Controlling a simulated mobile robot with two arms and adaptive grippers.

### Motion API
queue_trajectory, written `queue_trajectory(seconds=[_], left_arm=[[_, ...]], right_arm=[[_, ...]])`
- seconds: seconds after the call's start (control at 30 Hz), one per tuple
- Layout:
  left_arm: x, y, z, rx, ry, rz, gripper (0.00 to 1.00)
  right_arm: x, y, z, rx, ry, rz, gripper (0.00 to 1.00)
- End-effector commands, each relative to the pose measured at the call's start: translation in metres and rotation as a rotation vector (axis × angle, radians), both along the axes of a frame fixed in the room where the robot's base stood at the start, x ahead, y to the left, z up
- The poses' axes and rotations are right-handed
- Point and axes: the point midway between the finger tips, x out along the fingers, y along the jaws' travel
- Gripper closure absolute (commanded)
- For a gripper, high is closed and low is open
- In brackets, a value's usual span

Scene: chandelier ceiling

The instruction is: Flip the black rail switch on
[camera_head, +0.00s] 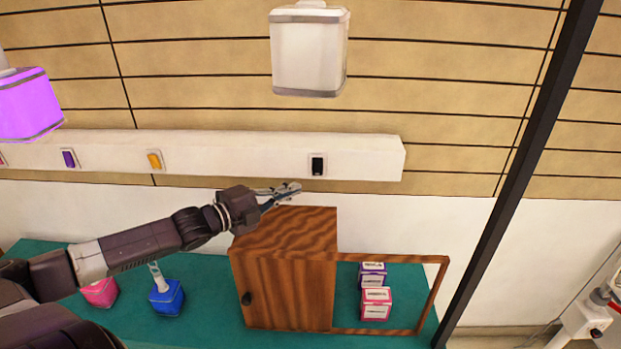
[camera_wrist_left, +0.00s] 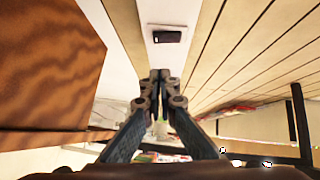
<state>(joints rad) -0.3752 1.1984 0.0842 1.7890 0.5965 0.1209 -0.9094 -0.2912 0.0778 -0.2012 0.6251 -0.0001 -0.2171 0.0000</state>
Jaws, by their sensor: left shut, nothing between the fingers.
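The black rail switch (camera_head: 318,165) is on the right part of the white wall rail (camera_head: 230,150). It also shows in the left wrist view (camera_wrist_left: 168,37), ahead of the fingertips on its white plate. My left gripper (camera_head: 297,188) is shut and empty, just below and to the left of the black switch in the head view. In the left wrist view its closed fingertips (camera_wrist_left: 160,74) point toward the switch, seemingly with a gap between. My right gripper is not in view.
Purple (camera_head: 68,158) and orange (camera_head: 154,160) switches sit farther left on the rail. A wooden cabinet (camera_head: 285,280) stands below my gripper on the green table (camera_head: 205,325), with small boxes (camera_head: 376,303) at its right. A white lamp (camera_head: 309,50) hangs above the rail.

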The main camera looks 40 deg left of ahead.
Motion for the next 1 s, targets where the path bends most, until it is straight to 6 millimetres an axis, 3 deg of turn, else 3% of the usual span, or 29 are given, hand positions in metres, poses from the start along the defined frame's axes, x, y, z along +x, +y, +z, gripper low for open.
queue_trajectory(seconds=[0.3,1.0], left_arm=[[0.022,-0.005,0.000,-0.001,-0.004,0.000,1.00],[0.068,-0.011,-0.005,0.001,-0.003,0.001,1.00]], right_arm=[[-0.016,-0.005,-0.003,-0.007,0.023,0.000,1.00],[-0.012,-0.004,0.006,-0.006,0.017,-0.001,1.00]])
